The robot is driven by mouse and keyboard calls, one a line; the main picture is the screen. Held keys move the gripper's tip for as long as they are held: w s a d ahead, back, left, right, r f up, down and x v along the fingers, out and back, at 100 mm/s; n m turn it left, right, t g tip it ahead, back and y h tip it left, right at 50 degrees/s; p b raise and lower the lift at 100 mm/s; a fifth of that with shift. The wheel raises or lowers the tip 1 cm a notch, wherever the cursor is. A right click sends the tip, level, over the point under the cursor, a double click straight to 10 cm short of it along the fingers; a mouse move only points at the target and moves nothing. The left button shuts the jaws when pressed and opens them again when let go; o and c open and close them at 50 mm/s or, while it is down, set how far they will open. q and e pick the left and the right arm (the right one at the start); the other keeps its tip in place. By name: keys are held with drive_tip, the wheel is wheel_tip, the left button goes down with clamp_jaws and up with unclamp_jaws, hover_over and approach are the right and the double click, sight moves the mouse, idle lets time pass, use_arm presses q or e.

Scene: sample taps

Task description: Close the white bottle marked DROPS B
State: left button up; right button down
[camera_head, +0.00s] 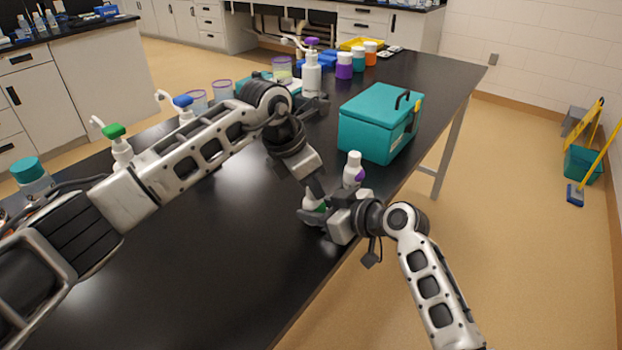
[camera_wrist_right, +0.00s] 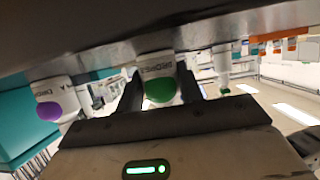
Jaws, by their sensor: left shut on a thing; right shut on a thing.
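The white bottle marked DROPS B (camera_wrist_right: 156,66) stands on the black bench near its front edge, with a green spot on its side. My left gripper (camera_head: 316,190) points down from above and is shut at the bottle's top. The cap is hidden, so I cannot see how it sits.
A similar white bottle with a purple spot (camera_head: 353,168) stands close behind. A teal box (camera_head: 372,132) with a black handle is beyond it. Pump bottles with green (camera_head: 121,150) and blue (camera_head: 184,112) tops stand behind my left arm. The front left bench is clear.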

use_arm(q)
drive_tip(key=m, duration=0.2)
drive_tip(key=m+g, duration=0.1)
drive_tip(key=m, duration=0.1)
drive_tip(key=shift+w+g, duration=0.15)
drive_tip(key=shift+g, duration=0.15)
drive_tip(key=m+g, duration=0.1)
drive_tip(key=m, duration=0.2)
drive_tip(key=m+g, duration=0.1)
drive_tip(key=m, duration=0.1)
drive_tip(key=shift+m, duration=0.4)
drive_tip(key=o, duration=0.9)
drive_tip(key=shift+o, duration=0.2)
drive_tip(key=shift+r, duration=0.1)
drive_tip(key=shift+r, duration=2.2)
drive_tip(key=shift+c, duration=0.3)
